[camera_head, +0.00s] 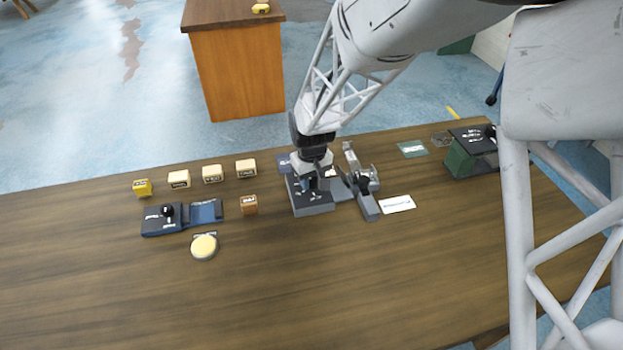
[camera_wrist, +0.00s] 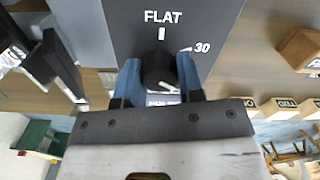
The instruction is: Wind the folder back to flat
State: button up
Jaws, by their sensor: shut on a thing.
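The folder (camera_head: 314,209) is a grey block with a dark top near the middle of the table. In the wrist view its dark panel (camera_wrist: 205,12) carries the word FLAT with a white tick below it, and 30 to the right. A round black knob (camera_wrist: 158,66) sits below the tick. My gripper (camera_head: 312,184) points down over the folder. In the wrist view its blue-padded fingers (camera_wrist: 158,72) are shut on the knob, one at each side. A short white line shows at the knob's lower edge; I cannot tell exactly which mark the knob points to.
A grey device (camera_head: 366,203) with an upright part stands close on the right, beside a white card (camera_head: 397,204). An orange block (camera_head: 249,205) and a blue-black device (camera_head: 163,219) are on the left. The table's front is clear.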

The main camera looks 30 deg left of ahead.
aim_at(312, 179)
jog(key=n, duration=0.5)
jog(key=shift+n, duration=0.3)
jog(key=n, duration=1.2)
jog(key=shift+n, duration=0.3)
jog(key=n, duration=0.6)
jog(key=o, duration=0.9)
jog(key=shift+r, duration=3.95)
